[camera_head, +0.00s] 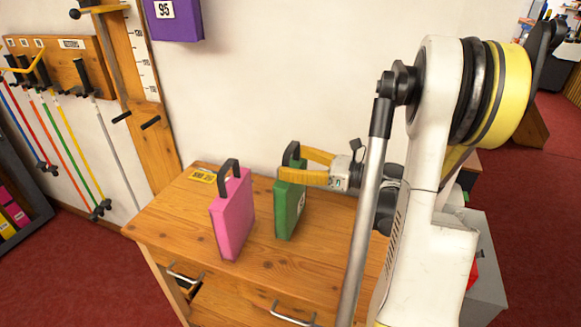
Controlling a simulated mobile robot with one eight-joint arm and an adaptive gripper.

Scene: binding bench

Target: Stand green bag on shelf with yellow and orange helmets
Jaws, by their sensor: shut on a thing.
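The green bag (289,213) stands upright on the wooden bench, with its dark handle on top. My gripper (287,165), with yellow fingers, comes from the right and is shut on the green bag near its top, just below the handle. The bag's base looks to be at the bench top; I cannot tell whether it touches. A light label shows on the bag's right side. No shelf with yellow and orange helmets is in view.
A pink bag (232,214) stands upright on the bench (180,232), left of the green one. A small yellow tag (202,176) lies behind it. A purple case (174,18) hangs on the wall. A wooden post (150,120) stands left. A grey cabinet (490,262) is at right.

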